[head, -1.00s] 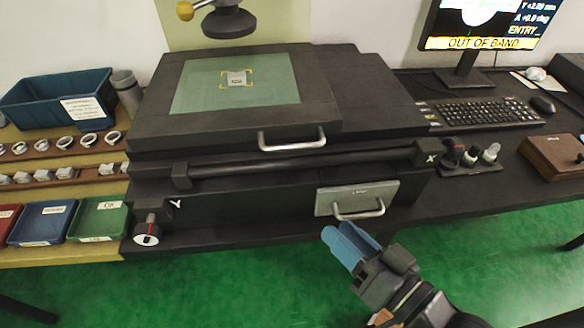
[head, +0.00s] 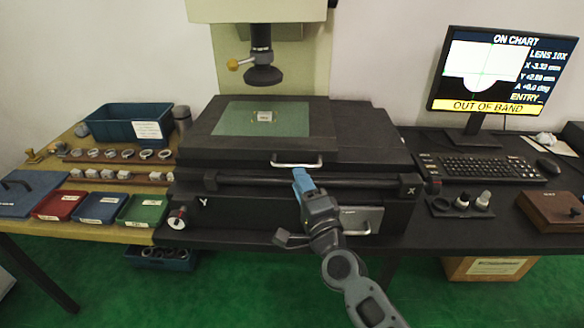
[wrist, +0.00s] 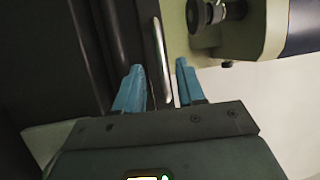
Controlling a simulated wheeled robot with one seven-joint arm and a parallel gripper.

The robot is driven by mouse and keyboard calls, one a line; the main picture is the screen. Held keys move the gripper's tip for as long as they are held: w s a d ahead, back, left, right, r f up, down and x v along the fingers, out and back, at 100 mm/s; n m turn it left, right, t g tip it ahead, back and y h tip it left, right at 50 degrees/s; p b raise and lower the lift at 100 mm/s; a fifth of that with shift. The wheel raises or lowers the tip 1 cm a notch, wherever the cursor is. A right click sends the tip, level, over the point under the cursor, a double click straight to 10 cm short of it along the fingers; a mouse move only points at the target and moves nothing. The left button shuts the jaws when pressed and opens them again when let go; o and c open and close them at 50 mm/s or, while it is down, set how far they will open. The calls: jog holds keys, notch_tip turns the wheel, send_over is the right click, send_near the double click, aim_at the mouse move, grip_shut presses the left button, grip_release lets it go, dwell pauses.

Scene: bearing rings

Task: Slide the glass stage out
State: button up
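The glass stage (head: 235,122) is a black slab with a green glass window, and a small labelled part (head: 264,116) lies on the glass. Its silver bar handle (head: 285,165) is on the front edge. My gripper (head: 302,178) has blue fingers and is just in front of and below that handle. In the wrist view, my gripper (wrist: 159,68) is open, with a clear gap between the fingers. The handle (wrist: 158,45) runs lengthwise in line with this gap; I cannot tell whether it lies between the fingertips or just beyond. Nothing is visibly held.
A lens head (head: 263,75) hangs above the stage. A second handle (head: 358,231) sits on a front panel below. The monitor (head: 500,75) reads OUT OF BAND. Trays and rings (head: 128,153) lie left; a keyboard (head: 495,167) lies right. The floor in front is clear.

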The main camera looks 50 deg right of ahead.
aim_at(293, 166)
jog(key=p+x, duration=0.1)
jog(key=x, duration=0.4)
jog(key=shift+w+d+r, duration=0.15)
jog(key=shift+w, duration=0.15)
grip_shut()
dwell(0.4)
